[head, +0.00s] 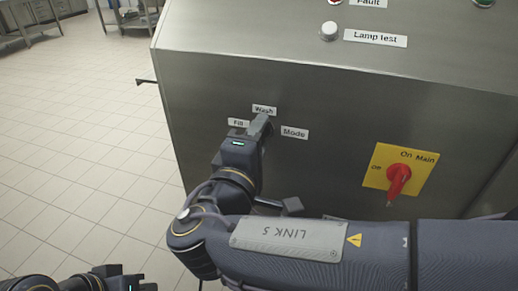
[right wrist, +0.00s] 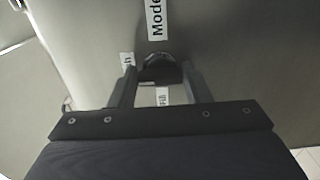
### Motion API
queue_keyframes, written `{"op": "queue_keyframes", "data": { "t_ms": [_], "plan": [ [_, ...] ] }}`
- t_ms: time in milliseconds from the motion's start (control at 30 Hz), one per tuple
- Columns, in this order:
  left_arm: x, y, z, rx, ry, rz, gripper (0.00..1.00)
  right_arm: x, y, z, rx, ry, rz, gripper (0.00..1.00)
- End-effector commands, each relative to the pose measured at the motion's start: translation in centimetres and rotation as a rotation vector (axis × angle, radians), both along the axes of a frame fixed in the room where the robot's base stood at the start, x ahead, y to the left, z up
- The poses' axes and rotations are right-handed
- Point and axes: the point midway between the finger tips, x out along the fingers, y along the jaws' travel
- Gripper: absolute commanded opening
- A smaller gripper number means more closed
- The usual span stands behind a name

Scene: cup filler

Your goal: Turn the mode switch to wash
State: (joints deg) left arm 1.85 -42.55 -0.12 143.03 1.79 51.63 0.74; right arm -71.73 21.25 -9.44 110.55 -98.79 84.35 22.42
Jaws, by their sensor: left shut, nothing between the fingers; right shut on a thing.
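The mode switch (right wrist: 159,60) is a dark knob on the steel front panel. In the head view it is mostly hidden behind my right gripper (head: 261,124). In the right wrist view my right gripper (right wrist: 160,84) has a finger on each side of the knob and is shut on it. The "Wash" label (head: 264,110) is just above the knob, the "Fill" label (head: 238,123) to its left and the "Mode" label (head: 294,133) to its right. I cannot tell which label the knob points to. My left gripper (head: 122,282) is shut and empty at the lower left.
A red main switch (head: 398,180) on a yellow plate (head: 381,167) sits to the right on the same panel. A white lamp test button (head: 328,31) is on the top face. A thin rod (head: 147,82) sticks out at the panel's left edge. Open tiled floor lies left.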

Motion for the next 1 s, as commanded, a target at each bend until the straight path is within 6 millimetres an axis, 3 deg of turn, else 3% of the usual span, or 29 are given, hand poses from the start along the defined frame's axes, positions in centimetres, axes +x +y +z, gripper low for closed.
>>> {"op": "queue_keyframes", "data": {
  "t_ms": [600, 633, 767, 1000],
  "plan": [
    [0.00, 0.00, -0.65, 0.000, 0.000, 0.000, 0.00, -0.04, 0.02, -0.10, 0.038, -0.009, 0.000, 0.21],
    [0.00, 0.00, -0.65, 0.000, 0.000, 0.000, 0.00, -0.04, 0.01, -0.10, 0.038, -0.009, 0.000, 0.47],
    [0.00, 0.00, -0.65, 0.000, 0.000, 0.000, 0.00, -0.03, 0.02, -0.08, 0.037, -0.010, 0.000, 0.65],
    [0.00, 0.00, -0.65, 0.000, 0.000, 0.000, 0.00, -0.03, 0.02, -0.05, 0.035, -0.010, 0.000, 0.65]
  ]
}}
